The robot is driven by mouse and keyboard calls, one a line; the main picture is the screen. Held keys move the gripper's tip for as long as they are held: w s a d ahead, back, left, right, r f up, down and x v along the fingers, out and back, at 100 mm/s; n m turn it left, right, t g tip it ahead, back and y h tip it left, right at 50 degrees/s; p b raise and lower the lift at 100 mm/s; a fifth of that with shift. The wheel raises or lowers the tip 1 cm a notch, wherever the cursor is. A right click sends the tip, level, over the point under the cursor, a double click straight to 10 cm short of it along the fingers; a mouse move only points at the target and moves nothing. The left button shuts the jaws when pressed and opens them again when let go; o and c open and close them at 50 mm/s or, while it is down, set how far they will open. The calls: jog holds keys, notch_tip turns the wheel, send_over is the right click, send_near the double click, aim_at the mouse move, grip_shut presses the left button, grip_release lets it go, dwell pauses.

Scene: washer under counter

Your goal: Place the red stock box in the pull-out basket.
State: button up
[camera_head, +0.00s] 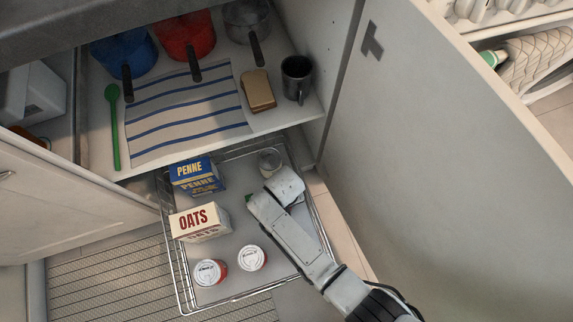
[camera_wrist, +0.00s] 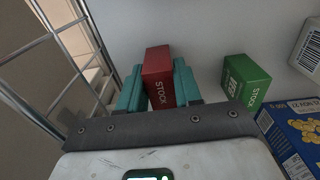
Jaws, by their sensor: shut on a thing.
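The red stock box (camera_wrist: 158,75) is in the wrist view, upright between the teal fingers of my gripper (camera_wrist: 158,88), which is shut on it. The box is over the grey floor of the pull-out basket, near a wire side; I cannot tell whether it touches the floor. In the head view my gripper (camera_head: 280,188) is at the right side of the pull-out basket (camera_head: 178,277), and my wrist hides the red box. A green stock box (camera_wrist: 245,82) stands to its right in the wrist view, apart from it.
The basket also holds a blue penne box (camera_head: 193,175), an oats box (camera_head: 200,222), two white-lidded cans (camera_head: 252,258) and a glass jar (camera_head: 270,160). The shelf above holds pots, bread (camera_head: 257,90) and a mug (camera_head: 297,77). An open door panel (camera_head: 450,150) stands right.

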jog(key=shift+f, duration=0.2)
jog(key=o, duration=1.1)
jog(key=shift+c, duration=0.2)
notch_tip(320, 180, up, 12)
jog(key=p, duration=0.6)
jog(key=shift+r, duration=0.2)
jog(key=shift+s, duration=0.1)
